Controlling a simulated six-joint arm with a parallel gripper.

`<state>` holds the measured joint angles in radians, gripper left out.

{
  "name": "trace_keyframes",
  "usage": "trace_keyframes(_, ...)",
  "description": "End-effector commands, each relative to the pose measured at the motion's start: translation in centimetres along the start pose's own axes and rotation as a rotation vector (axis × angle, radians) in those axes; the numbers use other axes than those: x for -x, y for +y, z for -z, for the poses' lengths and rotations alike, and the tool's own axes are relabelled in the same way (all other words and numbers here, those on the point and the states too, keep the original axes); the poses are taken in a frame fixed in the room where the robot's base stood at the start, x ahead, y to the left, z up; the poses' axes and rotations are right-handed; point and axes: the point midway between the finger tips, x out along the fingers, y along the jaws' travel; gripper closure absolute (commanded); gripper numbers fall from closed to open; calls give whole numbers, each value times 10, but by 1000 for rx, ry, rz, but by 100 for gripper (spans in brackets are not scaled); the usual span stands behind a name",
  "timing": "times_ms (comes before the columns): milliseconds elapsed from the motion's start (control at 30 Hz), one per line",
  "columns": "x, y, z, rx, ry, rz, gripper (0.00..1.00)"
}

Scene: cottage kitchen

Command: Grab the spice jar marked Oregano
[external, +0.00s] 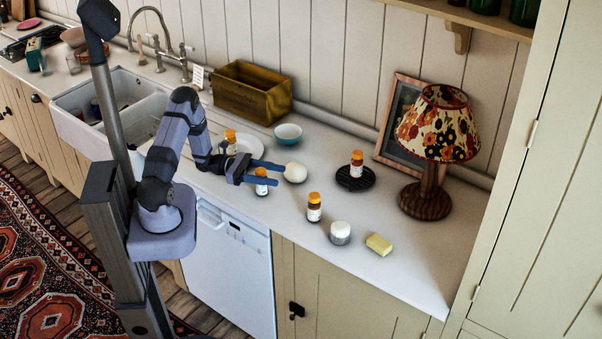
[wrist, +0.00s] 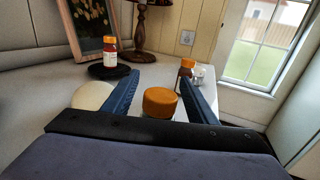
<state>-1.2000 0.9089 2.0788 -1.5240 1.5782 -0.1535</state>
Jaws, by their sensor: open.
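Several spice jars with orange caps and white labels stand on the counter; I cannot read any label, so I cannot tell which is Oregano. One jar (external: 261,187) is at my gripper (external: 280,174); its cap (wrist: 160,102) shows between the two blue fingers in the wrist view. My gripper is open, and its fingers (wrist: 159,78) reach past both sides of that cap. A second jar (external: 314,209) stands to the right, a third jar (external: 356,165) stands on a black trivet (external: 345,182), and another jar (external: 230,138) is by the white plate (external: 246,144).
A round white object (external: 296,172) lies close by my fingertips. A white-lidded jar (external: 340,232) and a yellow block (external: 379,244) are near the front edge. A teal bowl (external: 288,134), wooden box (external: 252,95) and lamp (external: 437,125) stand farther back.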

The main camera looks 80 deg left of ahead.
Motion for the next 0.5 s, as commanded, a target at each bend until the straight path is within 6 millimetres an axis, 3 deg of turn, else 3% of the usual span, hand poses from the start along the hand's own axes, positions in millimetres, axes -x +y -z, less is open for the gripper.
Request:
trace_keyframes(200,-1,0,0,0,0,0,48)
trace_keyframes(400,0,0,0,0,0,0,96)
trace_keyframes(500,0,0,0,0,0,0,96)
